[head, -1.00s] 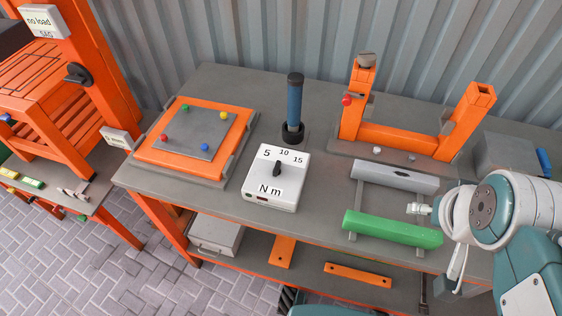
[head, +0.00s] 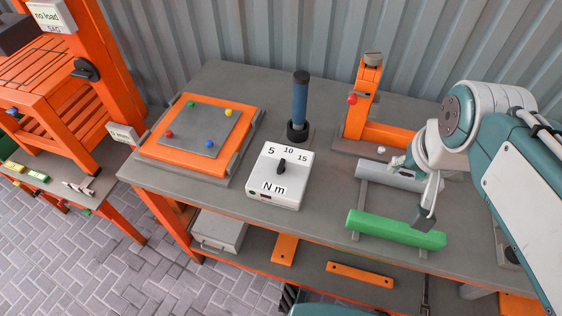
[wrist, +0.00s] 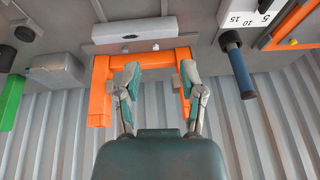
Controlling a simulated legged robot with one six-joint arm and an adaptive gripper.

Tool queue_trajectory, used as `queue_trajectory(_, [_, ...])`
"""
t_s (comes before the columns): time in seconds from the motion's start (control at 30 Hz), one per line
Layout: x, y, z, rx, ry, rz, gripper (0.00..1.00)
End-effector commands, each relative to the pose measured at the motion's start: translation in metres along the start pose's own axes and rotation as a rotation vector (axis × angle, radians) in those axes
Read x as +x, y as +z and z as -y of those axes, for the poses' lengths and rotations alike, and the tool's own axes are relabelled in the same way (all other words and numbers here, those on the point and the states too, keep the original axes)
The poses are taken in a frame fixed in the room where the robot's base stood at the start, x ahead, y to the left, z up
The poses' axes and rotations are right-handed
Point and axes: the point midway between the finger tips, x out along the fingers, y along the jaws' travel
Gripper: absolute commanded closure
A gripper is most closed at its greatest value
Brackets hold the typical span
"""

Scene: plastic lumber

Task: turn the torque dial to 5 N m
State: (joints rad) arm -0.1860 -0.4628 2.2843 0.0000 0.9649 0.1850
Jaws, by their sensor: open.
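The torque dial is a black knob (head: 282,166) on top of a white box (head: 290,196) marked 5, 10, 15 and N m. Its pointer appears to face roughly 10, though the small knob makes this hard to read. The box sits on the grey bench, and part of it shows at the top right of the wrist view (wrist: 243,19). My gripper (head: 411,188) is above the right part of the bench, over the grey and green bars, well right of the dial. In the wrist view its fingers (wrist: 160,77) are spread and empty.
A blue-handled tool (head: 299,103) stands upright just behind the box. An orange-framed plate with coloured knobs (head: 157,153) lies to its left. An orange fixture (head: 385,134), a grey bar (head: 378,172) and a green bar (head: 385,228) are to its right. Bench in front of the box is clear.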

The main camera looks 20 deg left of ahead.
Motion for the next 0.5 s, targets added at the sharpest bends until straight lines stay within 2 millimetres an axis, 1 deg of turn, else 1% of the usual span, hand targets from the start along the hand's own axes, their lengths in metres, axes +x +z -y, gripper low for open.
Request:
queue_trajectory(0.03, [0.006, -0.010, 0.014, -0.006, -0.007, 0.030, 0.49])
queue_trajectory(0.17, [0.019, -0.031, 0.047, -0.001, -0.014, 0.094, 0.49])
queue_trajectory(0.2, [0.024, -0.036, 0.058, -0.001, -0.015, 0.113, 0.49])
queue_trajectory(0.37, [0.048, -0.052, 0.105, 0.001, -0.007, 0.190, 0.49])
queue_trajectory(0.5, [0.072, -0.059, 0.151, -0.001, 0.010, 0.252, 0.49])
